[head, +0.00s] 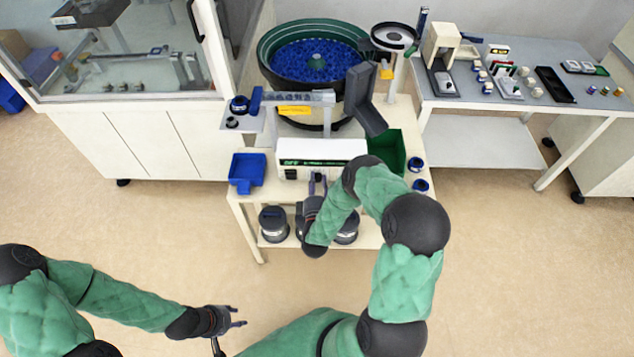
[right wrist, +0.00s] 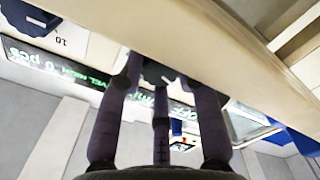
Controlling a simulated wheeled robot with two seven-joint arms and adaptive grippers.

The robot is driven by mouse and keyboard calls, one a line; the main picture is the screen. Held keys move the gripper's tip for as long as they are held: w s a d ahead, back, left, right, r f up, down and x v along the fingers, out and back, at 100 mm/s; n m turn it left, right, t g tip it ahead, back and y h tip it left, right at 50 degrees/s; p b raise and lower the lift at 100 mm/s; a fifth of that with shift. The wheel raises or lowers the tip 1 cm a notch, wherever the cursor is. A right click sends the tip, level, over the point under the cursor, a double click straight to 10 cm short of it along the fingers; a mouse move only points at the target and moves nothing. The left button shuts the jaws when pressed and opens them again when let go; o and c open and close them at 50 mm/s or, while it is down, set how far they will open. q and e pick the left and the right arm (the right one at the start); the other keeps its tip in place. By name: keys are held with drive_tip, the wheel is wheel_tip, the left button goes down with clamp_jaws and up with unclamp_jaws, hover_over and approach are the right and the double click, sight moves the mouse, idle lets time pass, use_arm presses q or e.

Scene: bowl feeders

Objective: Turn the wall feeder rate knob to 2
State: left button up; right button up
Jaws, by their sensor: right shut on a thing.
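The white feeder control box (head: 345,149) stands on the front of the cream feeder table, with a green-lit display that also shows in the right wrist view (right wrist: 50,62), where "OFF" and "0 pcs" can be read. My right gripper (head: 318,180) is at the front of this box, low and near its middle. In the right wrist view its fingers (right wrist: 155,75) are closed in on something at the box front, the rate knob by its place. The fingers hide the knob and its pointer. My left gripper (head: 240,316) is open and empty above the floor, away from the table.
A bowl feeder (head: 268,72) with blue parts stands behind the box. A blue tray (head: 246,172) is left of it and a green bin (head: 393,150) right. The cream table edge (right wrist: 240,50) runs close to my right fingers. The front floor is clear.

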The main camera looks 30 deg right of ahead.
drive_tip(key=shift+w+a+r, duration=0.1)
drive_tip(key=shift+w+r, duration=0.1)
drive_tip(key=shift+r, duration=0.05)
drive_tip(key=o, duration=1.1)
drive_tip(key=shift+o, duration=0.2)
drive_tip(key=shift+f, duration=0.15)
drive_tip(key=shift+s, duration=0.15)
drive_tip(key=shift+s+a+f, duration=0.1)
drive_tip(key=shift+s+a, duration=0.05)
drive_tip(key=v, duration=1.1)
drive_tip(key=shift+s, duration=0.25)
drive_tip(key=shift+w, duration=0.1)
